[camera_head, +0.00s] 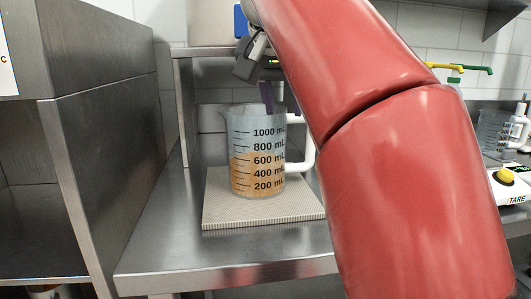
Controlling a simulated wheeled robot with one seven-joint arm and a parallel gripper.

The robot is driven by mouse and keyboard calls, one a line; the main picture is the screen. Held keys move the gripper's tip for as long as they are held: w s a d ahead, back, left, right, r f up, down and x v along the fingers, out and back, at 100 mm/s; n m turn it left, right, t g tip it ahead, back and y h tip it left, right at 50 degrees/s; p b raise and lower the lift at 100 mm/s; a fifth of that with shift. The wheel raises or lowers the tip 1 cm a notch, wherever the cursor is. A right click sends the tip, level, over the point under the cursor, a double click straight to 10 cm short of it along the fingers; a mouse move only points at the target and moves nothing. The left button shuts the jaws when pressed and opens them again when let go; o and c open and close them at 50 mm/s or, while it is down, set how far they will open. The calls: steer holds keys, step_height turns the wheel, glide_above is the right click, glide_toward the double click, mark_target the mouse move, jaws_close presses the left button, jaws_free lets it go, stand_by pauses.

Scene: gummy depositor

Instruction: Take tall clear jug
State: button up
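A tall clear jug (255,143) with black mL marks and a white handle on its right stands upright on a light ribbed mat (230,216) on the steel counter. Orange contents fill its lower part. My gripper (268,93) is above and behind the jug's rim; my large red arm links hide much of it. A purple piece shows just above the jug's rim, and I cannot tell whether it is part of my gripper. The fingertips do not show clearly, nor does any contact with the jug.
A steel cabinet (105,130) stands close on the left, and a raised steel shelf (185,100) is behind the jug. At the right are another clear container (490,130) and a white device with a yellow button (505,176). The counter's front strip is clear.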

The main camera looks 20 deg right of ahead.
mark_target(268, 149)
steer(key=x, duration=0.2)
steer(key=b+x, duration=0.1)
steer(key=x, duration=0.2)
steer(key=shift+s+a+f, duration=0.15)
steer(key=shift+s, duration=0.05)
steer(key=shift+c, duration=0.4)
jaws_close()
stand_by(0.8)
